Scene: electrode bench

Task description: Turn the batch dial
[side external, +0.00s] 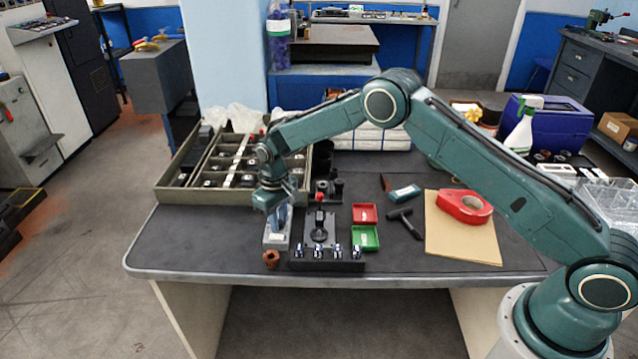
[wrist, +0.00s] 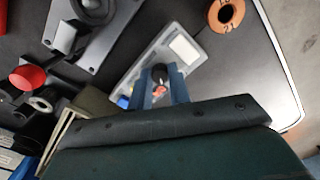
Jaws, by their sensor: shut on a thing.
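The batch dial appears to be the small dark knob (wrist: 159,72) on a grey box (wrist: 150,62) with a white label. In the side view the grey box (side external: 275,240) stands near the front left of the bench, and my gripper (side external: 279,222) is right over it, pointing down. In the wrist view the two blue fingers of my gripper (wrist: 160,88) are on either side of the knob and shut on it. A small orange-red spot shows between the fingers. The dial's marks and pointer cannot be read; the side view hides the knob behind the fingers.
A brown ring (side external: 271,259) lies just in front of the box. To its right are a dark plate with a round knob (side external: 320,235), a red tray (side external: 364,213) and a green tray (side external: 365,240). A divided crate (side external: 172,187) stands behind. The bench's front left is clear.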

